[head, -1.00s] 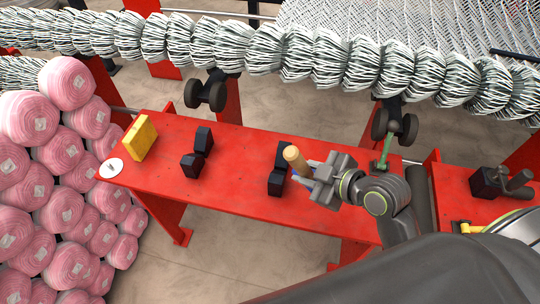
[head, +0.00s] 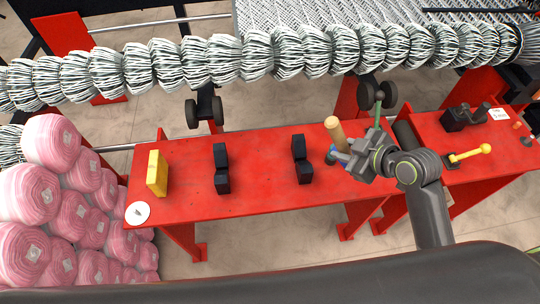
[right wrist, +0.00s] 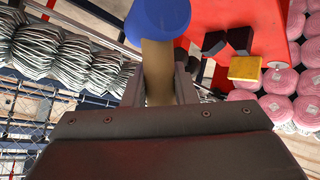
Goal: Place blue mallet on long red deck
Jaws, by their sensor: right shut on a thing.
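The mallet has a pale wooden handle (head: 335,132) and a blue head, which shows clearly in the right wrist view (right wrist: 160,18). My right gripper (head: 348,158) is shut on the mallet's handle (right wrist: 157,72), with a finger on each side. In the head view most of the blue head is hidden by the gripper. The mallet appears over the right part of the long red deck (head: 262,165); I cannot tell whether it touches the deck. My left gripper is not in view.
On the deck stand a yellow block (head: 157,173), a white disc (head: 138,213) and two black blocks (head: 221,168) (head: 301,160). Pink yarn rolls (head: 52,200) are stacked at left. A bundled mesh roll (head: 210,58) runs behind. Bare deck lies between the blocks.

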